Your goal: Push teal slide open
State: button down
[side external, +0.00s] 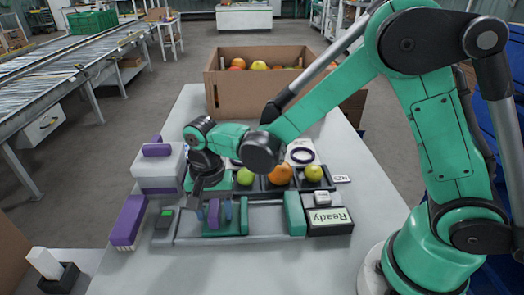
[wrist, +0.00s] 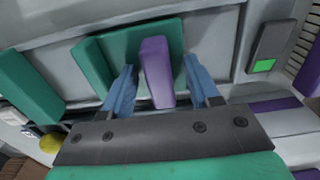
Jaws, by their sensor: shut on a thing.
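The teal slide (side external: 236,227) sits toward the left part of a grey track (side external: 266,221) on the table. A purple upright handle (wrist: 155,72) stands on the slide, and the teal plate (wrist: 92,62) shows behind it in the wrist view.
A dark tray (side external: 262,188) with fruit lies behind the track. A "Ready" sign (side external: 330,220) is at right. A device with a green light (side external: 166,218), a purple block (side external: 128,221) and a white-and-purple box (side external: 158,168) are at left. A fruit carton (side external: 240,95) stands behind.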

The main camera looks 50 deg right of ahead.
jog(key=shift+w+a+f, duration=0.2)
jog(key=shift+w+a, duration=0.4)
jog(key=shift+w, duration=0.2)
jog(key=c, duration=0.7)
grip_release()
jog(key=shift+w+a, duration=0.25)
jog(key=shift+a, duration=0.1)
jog(key=shift+r, duration=0.15)
jog(key=shift+r, duration=2.15)
